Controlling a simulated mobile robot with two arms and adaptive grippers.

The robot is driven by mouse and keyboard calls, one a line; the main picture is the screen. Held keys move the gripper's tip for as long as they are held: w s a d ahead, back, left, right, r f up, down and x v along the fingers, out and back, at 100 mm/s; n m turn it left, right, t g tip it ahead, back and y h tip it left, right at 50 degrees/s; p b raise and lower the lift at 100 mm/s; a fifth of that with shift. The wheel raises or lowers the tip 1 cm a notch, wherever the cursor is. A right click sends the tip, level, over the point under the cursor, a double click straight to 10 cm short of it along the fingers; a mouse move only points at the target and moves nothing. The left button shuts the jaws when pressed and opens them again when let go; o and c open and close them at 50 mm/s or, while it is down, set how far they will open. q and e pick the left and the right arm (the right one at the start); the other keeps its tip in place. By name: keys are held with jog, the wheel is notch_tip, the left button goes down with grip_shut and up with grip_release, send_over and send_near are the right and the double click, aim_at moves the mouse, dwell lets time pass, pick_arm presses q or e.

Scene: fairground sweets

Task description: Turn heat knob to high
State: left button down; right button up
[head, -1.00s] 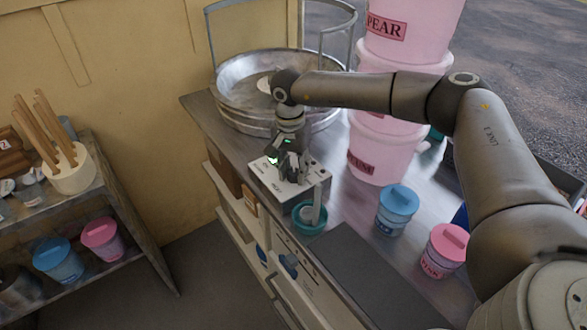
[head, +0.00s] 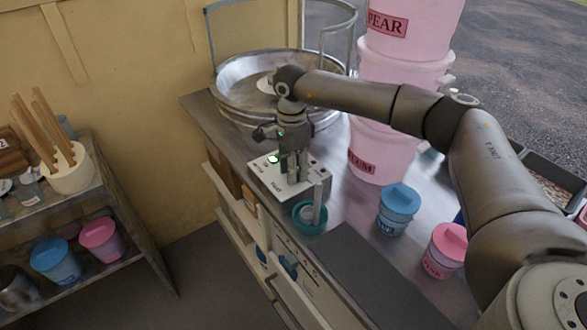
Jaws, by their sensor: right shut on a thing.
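The control box (head: 266,182) is a small pale box on the counter, in front of the metal floss pan. A green light glows on its top, and its lettering is too small to read for certain. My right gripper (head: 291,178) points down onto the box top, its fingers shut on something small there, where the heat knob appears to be. The knob itself is hidden by the fingers, so its setting cannot be seen. My left gripper is not in view.
The metal pan (head: 232,110) stands behind the box. A teal bowl (head: 309,229) with a scoop stands close in front. Pink buckets (head: 377,172), a blue-lidded tub (head: 397,212) and a pink-lidded tub (head: 446,252) stand to the right. A dark mat (head: 365,275) lies at the front.

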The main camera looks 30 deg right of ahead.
jog(key=m, duration=1.1)
jog(key=shift+d+y, duration=0.15)
jog(key=shift+y, duration=0.15)
jog(key=shift+m, duration=1.9)
jog(key=shift+t, duration=0.3)
jog(key=o, duration=1)
jog(key=r, duration=1.2)
jog(key=shift+w+d, duration=0.1)
jog(key=shift+d, duration=0.2)
jog(key=shift+f, duration=0.1)
